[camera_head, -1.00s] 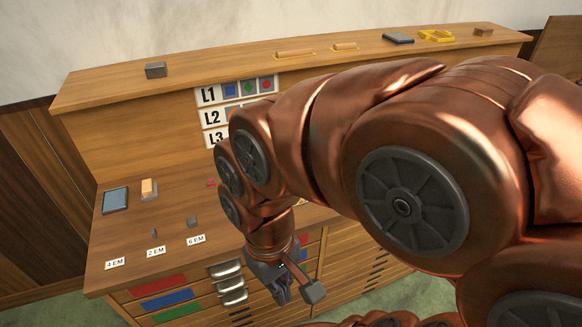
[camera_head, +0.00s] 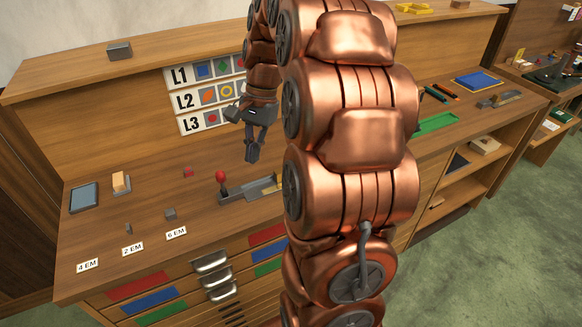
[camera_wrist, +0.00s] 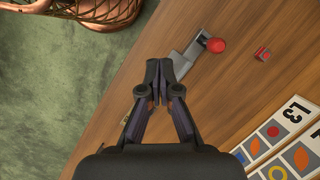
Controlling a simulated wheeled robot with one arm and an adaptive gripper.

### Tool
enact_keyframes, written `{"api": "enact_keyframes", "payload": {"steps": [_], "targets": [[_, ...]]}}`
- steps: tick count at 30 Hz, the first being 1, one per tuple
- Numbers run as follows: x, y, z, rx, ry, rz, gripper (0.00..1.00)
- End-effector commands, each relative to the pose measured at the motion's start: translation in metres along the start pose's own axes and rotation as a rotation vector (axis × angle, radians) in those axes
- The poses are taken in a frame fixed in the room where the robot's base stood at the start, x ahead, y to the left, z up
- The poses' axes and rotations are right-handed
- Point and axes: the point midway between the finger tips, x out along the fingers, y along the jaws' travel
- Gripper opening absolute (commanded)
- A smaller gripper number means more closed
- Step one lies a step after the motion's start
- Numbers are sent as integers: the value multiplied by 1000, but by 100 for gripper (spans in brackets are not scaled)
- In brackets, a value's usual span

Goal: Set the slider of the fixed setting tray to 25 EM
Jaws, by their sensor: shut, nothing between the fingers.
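The grey metal setting tray (camera_head: 264,187) lies on the wooden desk top, partly hidden behind my arm in the head view. A lever with a red round knob (camera_head: 221,176) stands at its left end. In the wrist view the tray (camera_wrist: 184,64) lies just beyond the fingertips, with the red knob (camera_wrist: 216,45) at its far end. No scale marks are readable, so the slider's setting cannot be told. My gripper (camera_head: 252,152) is above the desk near the tray, pointing down, its fingers (camera_wrist: 160,68) together and empty.
A small red cube (camera_head: 188,172) lies behind the knob. The L1–L3 sign board (camera_head: 205,95) rises behind. A green tray (camera_head: 436,123) lies to the right.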

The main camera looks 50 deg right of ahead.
Motion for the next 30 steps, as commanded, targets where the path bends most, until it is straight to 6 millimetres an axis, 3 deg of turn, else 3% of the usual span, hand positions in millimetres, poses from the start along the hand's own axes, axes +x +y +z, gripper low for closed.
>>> {"api": "enact_keyframes", "payload": {"steps": [1, 6, 13, 18, 23, 30], "targets": [[2, 2, -24, 73, -8, -17, 0], [-2, 12, -93, 311, -30, -79, 0], [-4, 38, -160, 550, -58, -136, 0], [-4, 48, -181, 625, -65, -155, 0], [0, 48, -183, 636, -69, -156, 0], [22, 45, -181, 634, -70, -153, 0]]}}
